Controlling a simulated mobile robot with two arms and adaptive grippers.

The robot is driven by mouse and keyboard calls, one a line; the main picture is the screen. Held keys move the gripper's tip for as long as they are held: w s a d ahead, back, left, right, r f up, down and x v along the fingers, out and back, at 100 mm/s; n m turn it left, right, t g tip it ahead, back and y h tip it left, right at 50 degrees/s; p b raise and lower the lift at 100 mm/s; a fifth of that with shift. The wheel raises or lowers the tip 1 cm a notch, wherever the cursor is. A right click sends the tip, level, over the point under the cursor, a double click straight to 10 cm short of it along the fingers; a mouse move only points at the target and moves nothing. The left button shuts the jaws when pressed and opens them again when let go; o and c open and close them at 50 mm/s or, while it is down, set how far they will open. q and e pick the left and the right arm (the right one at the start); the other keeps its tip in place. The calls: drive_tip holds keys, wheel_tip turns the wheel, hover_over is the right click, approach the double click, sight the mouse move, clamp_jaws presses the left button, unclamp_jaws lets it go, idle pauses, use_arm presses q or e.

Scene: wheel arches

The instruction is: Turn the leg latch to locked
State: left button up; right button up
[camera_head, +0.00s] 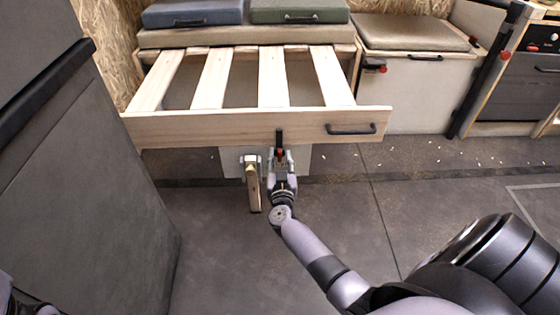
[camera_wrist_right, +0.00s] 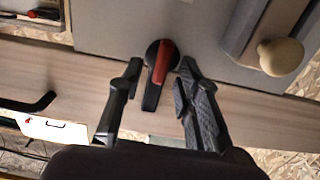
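The leg latch (camera_wrist_right: 160,75), a black lever with a red stripe and a rounded end, sits between the fingers of my right gripper (camera_head: 280,156) in the right wrist view. The fingers are open on either side of it, with small gaps visible. In the head view, the black upper part of the latch (camera_head: 279,136) shows at the bed frame's front board, just above the gripper; the rest is largely hidden by the gripper. A wooden leg (camera_head: 253,188) hangs downward left of the gripper.
The slatted pull-out bed frame (camera_head: 200,128) extends above the gripper, with a black handle (camera_head: 350,129) at its right front. A tall grey cabinet (camera_head: 75,190) stands at left. A pale round knob (camera_wrist_right: 281,57) is right of the latch. Floor at right is largely clear.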

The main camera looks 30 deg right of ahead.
drive_tip(key=shift+c, duration=0.4)
clamp_jaws()
idle(0.5)
